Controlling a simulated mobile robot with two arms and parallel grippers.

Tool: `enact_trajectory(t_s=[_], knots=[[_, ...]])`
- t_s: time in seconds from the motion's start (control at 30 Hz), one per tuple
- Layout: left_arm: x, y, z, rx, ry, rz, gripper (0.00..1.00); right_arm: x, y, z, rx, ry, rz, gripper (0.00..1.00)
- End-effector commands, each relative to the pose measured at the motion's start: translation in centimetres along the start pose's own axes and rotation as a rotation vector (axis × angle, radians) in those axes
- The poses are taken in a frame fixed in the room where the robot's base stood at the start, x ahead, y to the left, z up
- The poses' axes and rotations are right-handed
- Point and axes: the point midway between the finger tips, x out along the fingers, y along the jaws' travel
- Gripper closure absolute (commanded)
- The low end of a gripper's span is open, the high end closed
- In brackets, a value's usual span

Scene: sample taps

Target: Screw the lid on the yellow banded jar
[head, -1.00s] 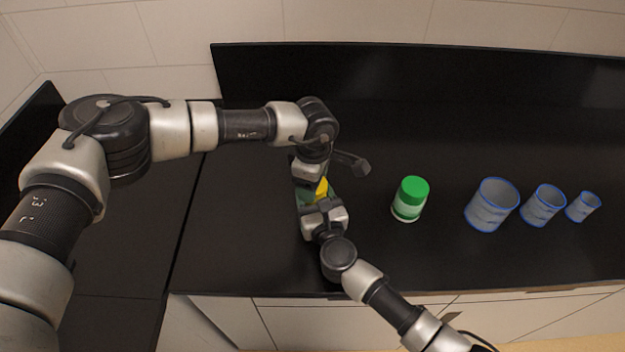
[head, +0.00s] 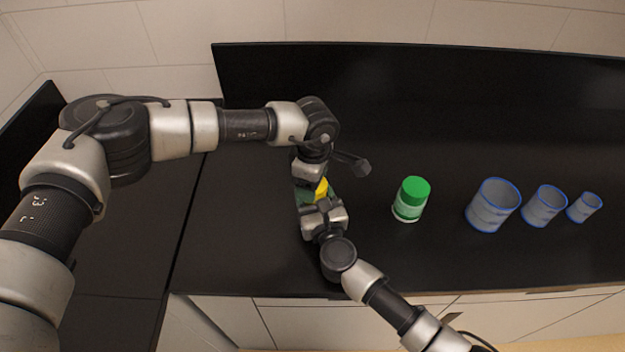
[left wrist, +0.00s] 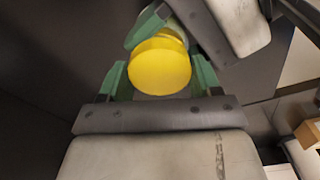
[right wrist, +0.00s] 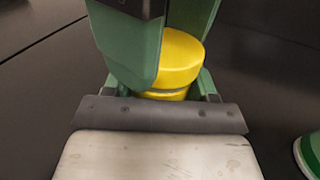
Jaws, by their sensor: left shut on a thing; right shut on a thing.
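The yellow lid (head: 321,186) is between my two grippers on the left part of the counter, mostly covered in the head view. My left gripper (left wrist: 160,75) is shut on the lid from above, its green fingers on either side of the round yellow top. In the right wrist view the lid (right wrist: 181,58) sits directly above the yellow band of the jar (right wrist: 163,95), with a thin grey line between them. My right gripper (head: 320,203) is shut on the jar from the front, below the left fingers. The rest of the jar is hidden.
A jar with a green lid (head: 411,199) stands upright to the right. Several blue-rimmed grey cups stand further right, the largest (head: 492,206) nearest. The black counter (head: 250,235) is clear left of my grippers. A dark backsplash (head: 420,85) runs behind.

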Motion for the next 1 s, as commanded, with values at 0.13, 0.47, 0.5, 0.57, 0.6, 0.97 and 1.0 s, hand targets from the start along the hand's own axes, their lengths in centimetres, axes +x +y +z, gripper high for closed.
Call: enact_trajectory(t_s=[0.13,0.47,0.5,0.57,0.6,0.97,1.0], knots=[[0.5,-0.2,0.1,0.002,0.0,-0.007,0.61,0.2,-0.1,0.3,-0.001,-0.007,-0.002,0.85],[1.1,-0.3,0.2,0.001,0.002,-0.008,0.61,0.2,-0.1,0.4,-0.001,-0.009,-0.003,0.85],[1.2,-0.3,0.2,0.0,0.002,-0.007,0.61,0.2,-0.1,0.4,0.0,-0.009,-0.003,0.85],[1.3,-0.3,0.1,0.0,0.002,-0.007,0.61,0.2,-0.1,0.4,0.0,-0.01,-0.003,0.85],[1.4,-0.3,0.1,-0.001,0.002,-0.006,0.61,0.2,-0.1,0.4,0.0,-0.01,-0.003,0.85],[1.6,-0.2,0.1,-0.004,0.003,-0.003,0.61,0.2,0.0,0.4,0.001,-0.011,-0.002,0.85],[1.6,-0.2,0.1,-0.004,0.003,-0.003,0.61,0.2,0.0,0.4,0.001,-0.011,-0.002,0.85]])
